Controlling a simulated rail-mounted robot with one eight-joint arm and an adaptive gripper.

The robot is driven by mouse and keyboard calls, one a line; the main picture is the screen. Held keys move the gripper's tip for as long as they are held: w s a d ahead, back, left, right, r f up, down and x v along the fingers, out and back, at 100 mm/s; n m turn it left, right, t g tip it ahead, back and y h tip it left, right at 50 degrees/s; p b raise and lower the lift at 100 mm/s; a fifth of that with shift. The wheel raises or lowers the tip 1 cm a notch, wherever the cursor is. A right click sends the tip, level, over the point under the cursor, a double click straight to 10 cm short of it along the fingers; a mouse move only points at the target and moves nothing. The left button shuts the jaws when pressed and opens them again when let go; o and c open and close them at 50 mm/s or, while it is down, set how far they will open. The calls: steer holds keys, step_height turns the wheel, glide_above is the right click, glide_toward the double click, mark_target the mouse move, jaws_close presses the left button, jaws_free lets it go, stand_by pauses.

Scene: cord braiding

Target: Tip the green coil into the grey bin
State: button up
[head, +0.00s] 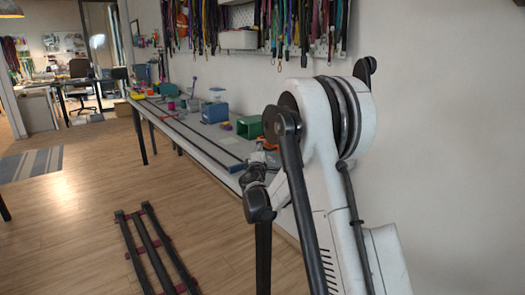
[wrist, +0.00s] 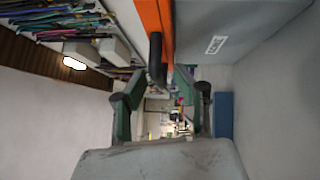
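In the wrist view my gripper (wrist: 157,92) has its two dark, green-tinted fingers apart, with the room showing through the gap between them. I see nothing clearly held there. A large grey panel with a white label (wrist: 250,28) and an orange strip (wrist: 154,20) stands close beside the fingers; it may be the grey bin, but I cannot tell for sure. A short dark rod crosses the strip. In the head view my arm hides most of the gripper, near a bit of orange on the table. I cannot make out the green coil in either view.
A long table (head: 190,127) runs along the wall, with a green open box (head: 250,127), a blue container (head: 215,112) and small coloured items on it. Cords (head: 290,25) hang on the wall above. A dark rack (head: 155,250) lies on the open wooden floor.

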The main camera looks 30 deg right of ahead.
steer(key=shift+w+d, duration=0.2)
steer(key=shift+w, duration=0.05)
steer(key=shift+c, duration=0.5)
jaws_close()
steer(key=shift+a+r, duration=0.1)
steer(key=shift+r, duration=0.1)
